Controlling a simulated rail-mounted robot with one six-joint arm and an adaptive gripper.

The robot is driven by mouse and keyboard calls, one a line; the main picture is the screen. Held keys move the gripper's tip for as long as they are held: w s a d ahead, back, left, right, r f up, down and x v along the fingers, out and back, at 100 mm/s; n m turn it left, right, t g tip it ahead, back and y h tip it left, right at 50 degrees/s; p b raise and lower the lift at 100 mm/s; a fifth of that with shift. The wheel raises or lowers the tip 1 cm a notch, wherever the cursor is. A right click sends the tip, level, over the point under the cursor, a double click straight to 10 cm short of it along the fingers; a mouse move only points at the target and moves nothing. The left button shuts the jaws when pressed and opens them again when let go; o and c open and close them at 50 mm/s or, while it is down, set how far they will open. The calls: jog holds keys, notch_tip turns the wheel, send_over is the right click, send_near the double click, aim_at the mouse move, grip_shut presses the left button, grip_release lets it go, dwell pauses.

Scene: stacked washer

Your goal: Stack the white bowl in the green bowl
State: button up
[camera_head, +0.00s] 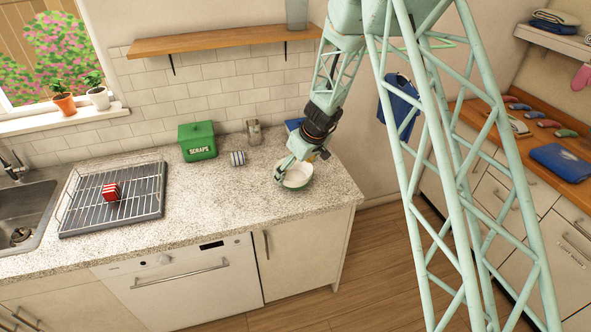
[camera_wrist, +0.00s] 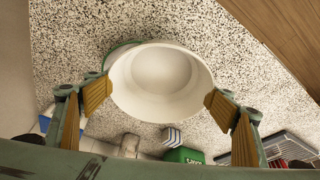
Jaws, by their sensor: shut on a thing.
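The white bowl (camera_head: 297,174) is at the right end of the counter; it fills the middle of the wrist view (camera_wrist: 160,72), its inside facing the camera. The green bowl (camera_head: 306,185) shows only as a thin green rim around the white bowl's edge; in the wrist view its rim (camera_wrist: 112,50) shows at the upper left. The white bowl sits over or in it; I cannot tell how deep. My gripper (camera_wrist: 157,95) has its yellow-padded fingers on opposite sides of the white bowl, shut on it.
A green scraps bin (camera_head: 198,141), a glass jar (camera_head: 254,132) and a striped cup (camera_head: 238,158) stand behind, to the left. A dish rack (camera_head: 140,204) with a red-and-white item (camera_head: 111,192) is further left. The counter's front and right edges are near the bowls.

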aim_at(296, 172)
jog(key=shift+w+d+f+p, duration=0.1)
jog(key=shift+w+f+p, duration=0.2)
jog(key=shift+w, duration=0.55)
jog(key=shift+w+d+f+p, duration=0.1)
jog(key=shift+w+p, duration=0.3)
jog(key=shift+w, duration=0.4)
jog(key=shift+c, duration=0.9)
jog(key=shift+r, duration=0.15)
jog(key=shift+w+p, duration=0.3)
jog(key=shift+w, duration=0.1)
jog(key=shift+f, duration=0.85)
jog(key=shift+s+d+f, duration=0.1)
jog(key=shift+s+f, duration=0.2)
jog(key=shift+f, duration=0.5)
jog(key=shift+w+f, duration=0.15)
jog(key=shift+f, duration=0.4)
jog(key=c, duration=0.3)
jog(key=shift+r, duration=0.1)
